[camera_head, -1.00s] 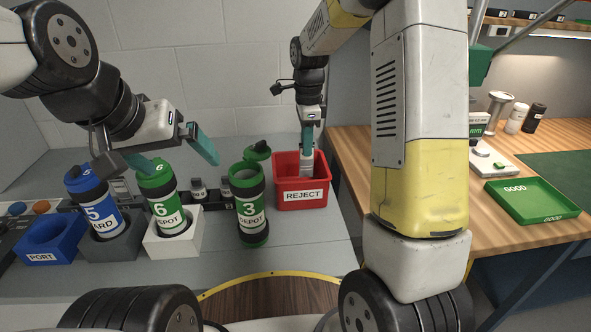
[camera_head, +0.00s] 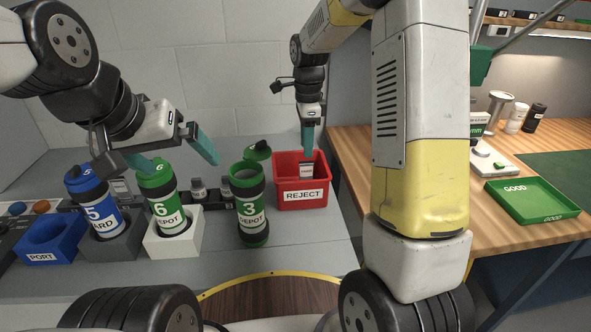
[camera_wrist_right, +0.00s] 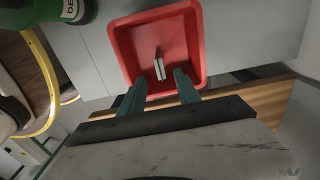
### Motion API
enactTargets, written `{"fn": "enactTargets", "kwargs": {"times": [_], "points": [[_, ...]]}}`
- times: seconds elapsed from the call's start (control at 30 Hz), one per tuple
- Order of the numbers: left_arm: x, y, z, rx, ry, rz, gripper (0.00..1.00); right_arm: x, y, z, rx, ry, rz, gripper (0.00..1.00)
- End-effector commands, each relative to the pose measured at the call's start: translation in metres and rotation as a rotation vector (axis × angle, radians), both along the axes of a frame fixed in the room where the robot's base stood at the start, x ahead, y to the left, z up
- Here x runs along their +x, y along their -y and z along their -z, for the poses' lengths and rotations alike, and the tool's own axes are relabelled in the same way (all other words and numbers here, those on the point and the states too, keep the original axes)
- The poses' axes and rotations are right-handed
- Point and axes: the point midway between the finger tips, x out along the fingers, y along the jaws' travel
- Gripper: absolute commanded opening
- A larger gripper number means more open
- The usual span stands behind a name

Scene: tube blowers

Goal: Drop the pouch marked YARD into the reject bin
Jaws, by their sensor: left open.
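The red reject bin (camera_head: 303,202) stands on the grey bench and also shows in the right wrist view (camera_wrist_right: 182,42). A small pale pouch (camera_head: 306,170) is inside it, seen edge-on in the right wrist view (camera_wrist_right: 159,66); its marking is not legible. My right gripper (camera_head: 307,150) is above the bin, fingers pointing down. In the right wrist view its fingers (camera_wrist_right: 160,87) are apart, with the pouch beyond their tips. My left gripper (camera_head: 176,157) is open near the top of the green DEPOT canister 6 (camera_head: 168,215).
An open green DEPOT canister 3 (camera_head: 250,207) stands left of the bin, its lid tilted back. A blue canister 5 (camera_head: 100,217) and a blue PORT holder (camera_head: 55,240) are further left. A green GOOD tray (camera_head: 530,200) lies on the wooden table at right.

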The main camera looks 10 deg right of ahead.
Motion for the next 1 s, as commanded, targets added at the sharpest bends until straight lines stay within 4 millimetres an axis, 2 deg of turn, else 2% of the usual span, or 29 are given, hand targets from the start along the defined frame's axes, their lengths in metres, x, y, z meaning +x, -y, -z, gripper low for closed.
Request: {"fn": "enactTargets", "kwargs": {"times": [0.2,0.33,0.47,0.73,0.87,1.0], "points": [[0.0,0.0,0.0,0.0,0.0,0.0,1.0,0.001,0.0,-0.039,0.001,0.004,0.0,0.39],[0.0,0.0,0.0,0.0,0.0,0.0,1.0,0.001,0.0,-0.056,0.001,0.004,0.001,0.39],[0.0,0.0,0.0,0.0,0.0,0.0,1.0,0.0,0.0,-0.064,0.001,0.002,0.001,0.39],[0.0,0.0,0.0,0.0,0.0,0.0,1.0,-0.002,0.0,-0.067,0.003,0.004,-0.01,0.39],[0.0,0.0,0.0,0.0,0.0,0.0,1.0,-0.016,0.005,-0.082,0.021,0.038,-0.101,0.39],[0.0,0.0,0.0,0.0,0.0,0.0,1.0,-0.05,0.012,-0.109,0.048,0.121,-0.322,0.39]]}}
